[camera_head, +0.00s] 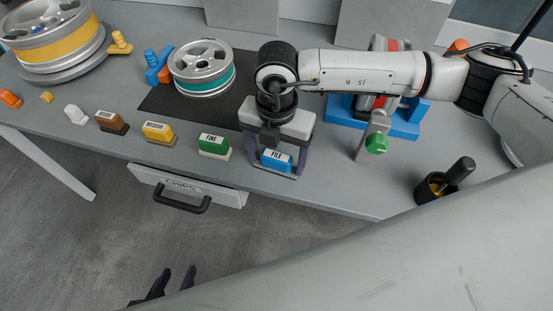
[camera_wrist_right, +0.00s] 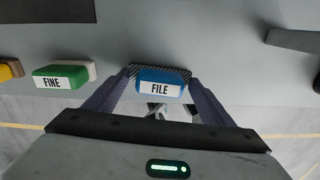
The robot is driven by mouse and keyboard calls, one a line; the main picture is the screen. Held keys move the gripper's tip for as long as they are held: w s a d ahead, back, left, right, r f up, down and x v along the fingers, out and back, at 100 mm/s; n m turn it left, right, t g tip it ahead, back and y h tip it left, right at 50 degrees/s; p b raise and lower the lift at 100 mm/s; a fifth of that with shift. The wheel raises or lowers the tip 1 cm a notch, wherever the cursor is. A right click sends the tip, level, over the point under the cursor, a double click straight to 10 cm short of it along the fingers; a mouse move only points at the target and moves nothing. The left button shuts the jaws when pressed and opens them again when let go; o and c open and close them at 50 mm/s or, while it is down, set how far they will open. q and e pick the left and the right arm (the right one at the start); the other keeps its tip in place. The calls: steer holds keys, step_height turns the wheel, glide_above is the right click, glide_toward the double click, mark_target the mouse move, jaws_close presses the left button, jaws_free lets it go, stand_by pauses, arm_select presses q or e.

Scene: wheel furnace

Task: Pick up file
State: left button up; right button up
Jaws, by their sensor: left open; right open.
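The file (camera_head: 277,161) is a blue block labelled FILE on a striped dark base at the table's front edge. My right gripper (camera_head: 277,170) is above it and open, with one purple finger on each side of the block. In the right wrist view the file (camera_wrist_right: 160,85) lies between the spread fingertips, with no clear contact. My left gripper (camera_head: 177,273) shows only as two dark, parted fingertips at the bottom of the head view, over the floor and empty.
A green FINE block (camera_head: 213,145) stands just left of the file. Yellow (camera_head: 158,131), brown (camera_head: 111,122) and white (camera_head: 76,115) blocks continue the row. A wheel (camera_head: 203,68) sits on the dark mat (camera_head: 160,103). A CHIPS drawer (camera_head: 230,194) is below.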

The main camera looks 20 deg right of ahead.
mark_target(277, 155)
steer(key=c, duration=1.2)
steer(key=shift+r, duration=0.1)
steer(key=shift+c, duration=0.7)
step_height(277, 155, up, 10)
steer(key=shift+b, duration=0.6)
